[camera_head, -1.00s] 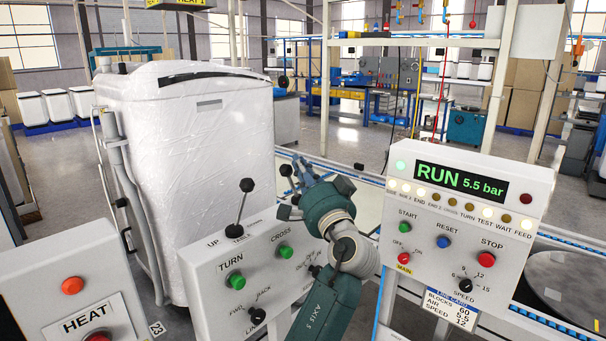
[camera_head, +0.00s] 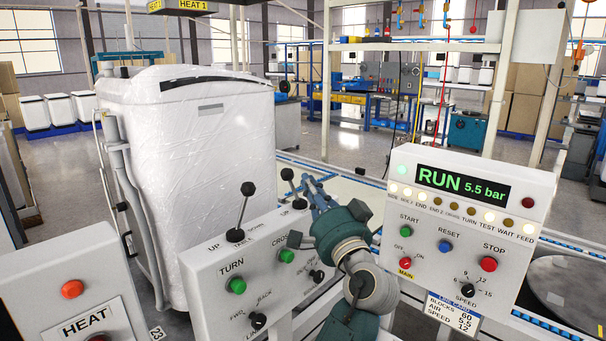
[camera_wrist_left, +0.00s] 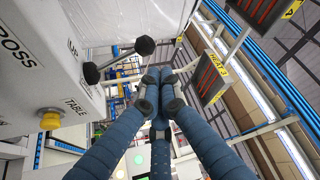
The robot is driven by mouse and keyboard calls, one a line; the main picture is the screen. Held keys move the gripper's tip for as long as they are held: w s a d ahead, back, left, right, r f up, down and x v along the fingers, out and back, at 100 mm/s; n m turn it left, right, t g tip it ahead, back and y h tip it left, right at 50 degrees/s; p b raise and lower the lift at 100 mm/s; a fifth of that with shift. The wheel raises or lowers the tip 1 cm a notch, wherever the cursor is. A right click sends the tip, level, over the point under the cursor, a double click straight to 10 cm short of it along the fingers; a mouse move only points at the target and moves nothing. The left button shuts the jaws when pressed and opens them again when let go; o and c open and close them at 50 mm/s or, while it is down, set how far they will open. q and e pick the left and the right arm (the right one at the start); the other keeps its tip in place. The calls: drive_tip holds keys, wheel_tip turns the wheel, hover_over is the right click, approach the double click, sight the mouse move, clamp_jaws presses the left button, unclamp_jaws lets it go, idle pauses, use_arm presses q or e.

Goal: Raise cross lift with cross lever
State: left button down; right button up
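The cross lever (camera_head: 288,175) stands at the far right end of the grey control panel's top, a black knob on a short rod, above the green CROSS button (camera_head: 287,256). My left gripper (camera_head: 313,186) is just to its right, with its fingertips close to the rod; contact cannot be told. In the left wrist view a black-knobbed lever (camera_wrist_left: 145,46), seemingly this one, lies above and left of the fingertips (camera_wrist_left: 160,90). The fingers are drawn together with nothing visible between them. The cross lift cannot be made out. My right gripper is out of view.
A second black-knobbed lever (camera_head: 248,189) stands left on the same panel (camera_head: 205,275). The RUN console (camera_head: 455,215) is close on the right of my arm. A HEAT box (camera_head: 45,285) is at front left. A large wrapped white unit (camera_head: 200,130) stands behind the panel.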

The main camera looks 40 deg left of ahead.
use_arm(q)
drive_tip(key=v, duration=0.6)
drive_tip(key=shift+d, duration=0.2)
